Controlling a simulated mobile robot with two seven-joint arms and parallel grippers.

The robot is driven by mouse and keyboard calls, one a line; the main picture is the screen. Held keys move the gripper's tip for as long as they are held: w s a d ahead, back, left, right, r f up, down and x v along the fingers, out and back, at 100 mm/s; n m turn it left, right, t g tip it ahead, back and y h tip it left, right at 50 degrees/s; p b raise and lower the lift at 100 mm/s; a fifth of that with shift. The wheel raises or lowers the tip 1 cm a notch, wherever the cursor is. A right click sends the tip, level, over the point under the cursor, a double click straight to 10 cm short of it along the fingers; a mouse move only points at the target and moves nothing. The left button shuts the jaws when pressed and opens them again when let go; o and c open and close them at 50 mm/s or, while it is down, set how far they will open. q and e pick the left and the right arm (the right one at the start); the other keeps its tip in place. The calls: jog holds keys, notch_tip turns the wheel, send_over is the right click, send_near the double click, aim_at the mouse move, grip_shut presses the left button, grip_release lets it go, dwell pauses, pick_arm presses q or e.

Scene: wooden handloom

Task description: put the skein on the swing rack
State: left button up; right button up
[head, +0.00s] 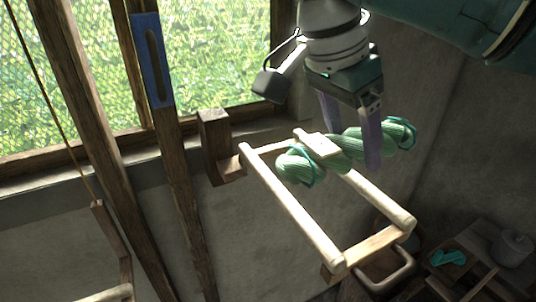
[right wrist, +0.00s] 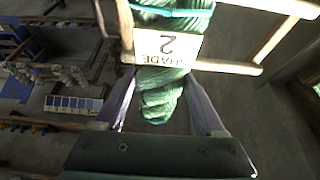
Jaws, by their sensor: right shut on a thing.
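The green twisted skein (head: 340,155), tied with teal bands, lies across the back end of the swing rack in the head view. The swing rack is a wooden frame with two pale rods (head: 296,208) and a front crosspiece (head: 372,252). My right gripper (head: 352,145) points down and is shut on the skein, one finger on each side. I cannot tell whether the skein rests on the rack or hangs just above. My left gripper is out of view.
A wooden bracket (head: 213,150) stands at the rack's back left, near the window. Upright posts, one with a blue plate (head: 152,60), stand at left. A stool at lower right bears a teal bundle (head: 447,257) and a grey pot (head: 513,249).

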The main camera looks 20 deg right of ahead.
notch_tip(320, 180, down, 5)
jog(key=shift+r+p, duration=0.15)
jog(key=shift+p, duration=0.5)
notch_tip(320, 180, down, 3)
jog(key=shift+f, duration=0.2)
jog(key=shift+f, duration=0.1)
